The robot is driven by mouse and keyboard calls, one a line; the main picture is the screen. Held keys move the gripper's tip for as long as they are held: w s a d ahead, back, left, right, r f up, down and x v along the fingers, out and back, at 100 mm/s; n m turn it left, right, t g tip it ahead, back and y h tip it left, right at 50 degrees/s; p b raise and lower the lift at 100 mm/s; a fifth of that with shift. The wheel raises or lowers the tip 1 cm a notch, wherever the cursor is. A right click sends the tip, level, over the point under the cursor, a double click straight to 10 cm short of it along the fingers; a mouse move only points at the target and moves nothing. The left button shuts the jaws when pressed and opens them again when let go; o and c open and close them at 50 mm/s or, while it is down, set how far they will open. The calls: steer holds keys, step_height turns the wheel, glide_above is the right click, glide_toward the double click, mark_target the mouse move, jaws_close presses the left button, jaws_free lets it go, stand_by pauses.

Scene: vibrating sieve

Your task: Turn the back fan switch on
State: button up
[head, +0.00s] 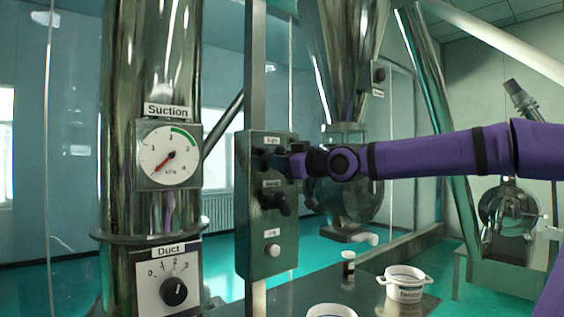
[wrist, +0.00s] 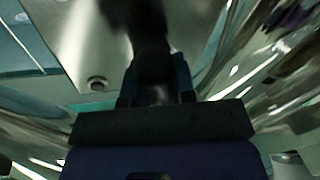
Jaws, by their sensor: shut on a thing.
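A grey control box (head: 257,240) stands on a post left of centre in the head view. It has a dark top switch (head: 262,160), a dark middle switch (head: 283,204) and a pale round button (head: 272,250), each with a small label that I cannot read surely. My gripper (head: 286,163) reaches in from the right and is shut on the top switch, hiding part of it. In the wrist view the fingers (wrist: 155,88) close around the switch's dark handle (wrist: 152,60). The handle's exact angle is hard to tell.
A suction gauge (head: 168,156) and a duct dial (head: 174,290) sit on the metal column at left. A steel hopper (head: 343,60) stands behind my arm. A small brown bottle (head: 348,269) and a white pot (head: 404,284) stand on the table below.

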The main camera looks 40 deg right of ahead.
steer(key=m+t, duration=0.1)
steer(key=m, duration=0.5)
steer(key=shift+h, duration=0.4)
steer(key=shift+m+t+h, duration=0.5)
steer(key=shift+m+h, duration=0.1)
steer(key=shift+m, duration=1.8)
steer(key=o, duration=0.9)
steer(key=v, duration=1)
steer(key=shift+s, duration=0.4)
steer(key=shift+d+f, duration=0.1)
steer(key=shift+f, duration=0.05)
